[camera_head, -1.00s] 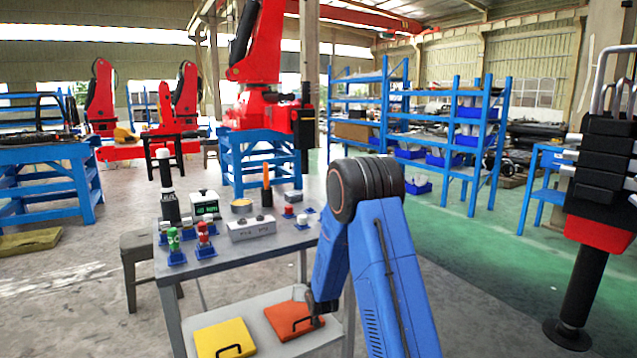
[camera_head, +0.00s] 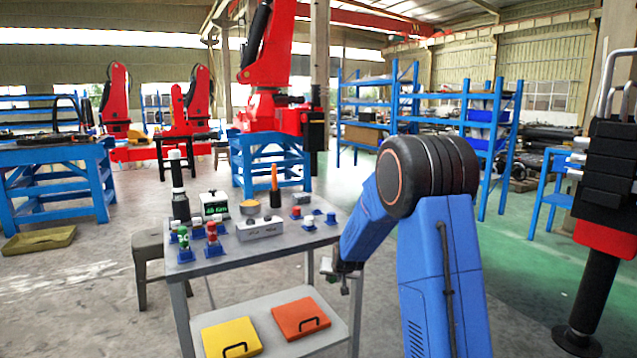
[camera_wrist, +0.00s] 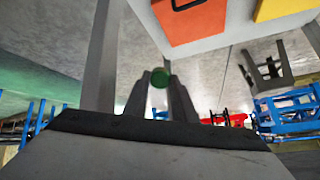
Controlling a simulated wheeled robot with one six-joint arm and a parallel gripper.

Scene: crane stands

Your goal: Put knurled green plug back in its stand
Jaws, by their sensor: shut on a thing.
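The green plug (camera_wrist: 160,78) shows as a small round green end between the fingertips of my gripper (camera_wrist: 159,88) in the wrist view. My gripper is shut on it. In the head view my gripper (camera_head: 343,280) hangs just right of the table, below the tabletop level and above the lower shelf; the plug cannot be made out there. Small blue stands (camera_head: 308,223) sit near the tabletop's right edge, some seemingly without a plug. Which stand belongs to the green plug cannot be told.
The grey tabletop (camera_head: 235,258) holds a red and a green item in blue stands at left, a display box (camera_head: 215,206) and a grey button box (camera_head: 260,229). Yellow (camera_head: 231,338) and orange (camera_head: 301,318) handled panels lie on the lower shelf.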

